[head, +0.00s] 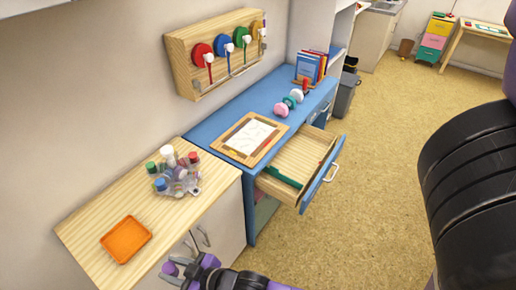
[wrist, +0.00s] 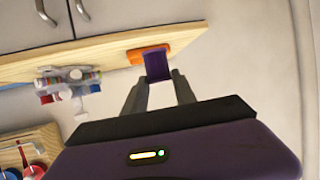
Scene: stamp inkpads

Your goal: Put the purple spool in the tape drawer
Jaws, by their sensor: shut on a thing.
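My gripper (head: 188,267) is at the bottom of the head view, in front of the wooden counter. It is shut on the purple spool (wrist: 156,66), which sits between the two fingertips in the wrist view (wrist: 159,84). The spool also shows as a small purple piece in the head view (head: 170,268). An open drawer (head: 321,178) sticks out of the blue desk, to the right of and beyond my gripper. A long green thing (head: 282,177) lies inside it near the left side. I cannot read any label on the drawer.
The wooden counter (head: 95,220) holds an orange tray (head: 126,239) and a clear rack (head: 178,181) of coloured bottles. The blue desk (head: 213,125) holds a framed paper (head: 249,138), coloured round things (head: 281,109) and books (head: 309,67). Open floor (head: 385,180) lies right of the drawer.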

